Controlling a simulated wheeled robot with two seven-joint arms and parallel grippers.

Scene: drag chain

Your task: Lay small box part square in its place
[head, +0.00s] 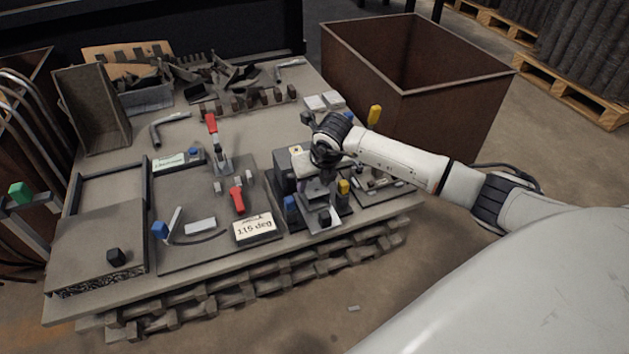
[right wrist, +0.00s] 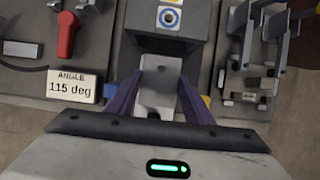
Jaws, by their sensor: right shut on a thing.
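My right gripper (head: 319,188) reaches in from the right, over a dark fixture near the table's front edge. In the right wrist view, its two purplish fingers (right wrist: 158,98) stand on either side of a pale grey metal part with a small hole (right wrist: 158,85), which I take to be the small box part. The gripper is shut on it. The part lies against or just in front of the dark block (right wrist: 168,48), which has a round blue-and-white label; I cannot tell whether it touches. A blue knob (head: 290,204) and a yellow knob (head: 343,187) flank the gripper. My left gripper is not in view.
Left of the gripper are a "115 deg" sign (head: 255,227) and red-handled clamps (head: 238,200). Metal clips (right wrist: 258,45) stand close on the right. A large rusty bin (head: 455,105) stands behind my right arm. Loose dark parts (head: 235,80) lie at the table's back.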

